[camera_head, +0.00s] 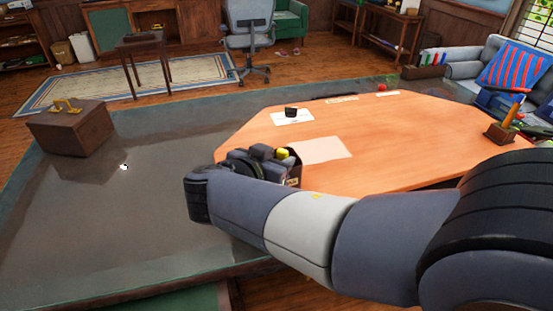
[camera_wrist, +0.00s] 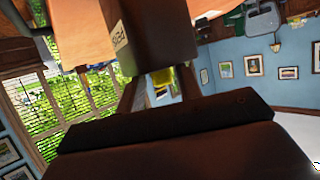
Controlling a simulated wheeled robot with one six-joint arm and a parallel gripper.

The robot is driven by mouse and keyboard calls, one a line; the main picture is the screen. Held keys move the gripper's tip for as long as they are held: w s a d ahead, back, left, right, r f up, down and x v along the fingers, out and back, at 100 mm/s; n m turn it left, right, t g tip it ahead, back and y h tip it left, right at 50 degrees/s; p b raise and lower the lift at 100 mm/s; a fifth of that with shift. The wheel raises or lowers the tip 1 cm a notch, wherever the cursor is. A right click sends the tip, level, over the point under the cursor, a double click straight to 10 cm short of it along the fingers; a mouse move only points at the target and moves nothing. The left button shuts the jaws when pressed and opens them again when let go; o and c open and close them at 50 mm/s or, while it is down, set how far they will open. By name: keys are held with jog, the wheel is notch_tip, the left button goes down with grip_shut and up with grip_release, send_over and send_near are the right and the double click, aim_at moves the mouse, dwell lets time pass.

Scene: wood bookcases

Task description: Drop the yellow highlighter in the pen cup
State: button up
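The yellow highlighter (camera_head: 283,153) shows as a small yellow patch at the top of the dark pen cup (camera_head: 295,173) in the head view. In the wrist view, the cup (camera_wrist: 157,35) is large and close, with a pale lettered label on its side. Yellow of the highlighter (camera_wrist: 161,82) shows between the two fingers of my gripper (camera_wrist: 162,80), just by the cup. My gripper (camera_head: 268,160) is beside the cup in the head view, its fingers largely hidden. I cannot tell whether they press on the highlighter or stand apart from it, nor how far it is inside the cup.
The cup stands at the near left edge of an orange wooden desk top (camera_head: 400,130). A paper sheet (camera_head: 325,150) and a small black item (camera_head: 291,112) lie on the desk. A brown box (camera_head: 70,130) sits on the dark surface at left. A wooden holder (camera_head: 499,132) stands at right.

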jog(key=shift+o, duration=1.4)
jog(key=v, duration=1.1)
jog(key=shift+w+f, duration=0.1)
jog(key=x, duration=1)
jog(key=shift+w+d, duration=0.1)
jog(key=shift+d, duration=0.05)
jog(key=shift+w+d+r+p, duration=0.1)
jog(key=shift+w+r+p, duration=0.2)
jog(key=shift+p, duration=0.15)
jog(key=shift+s+r+p, duration=0.1)
jog(key=shift+r+p, duration=0.65)
jog(key=shift+p, duration=0.35)
jog(key=shift+f, duration=0.2)
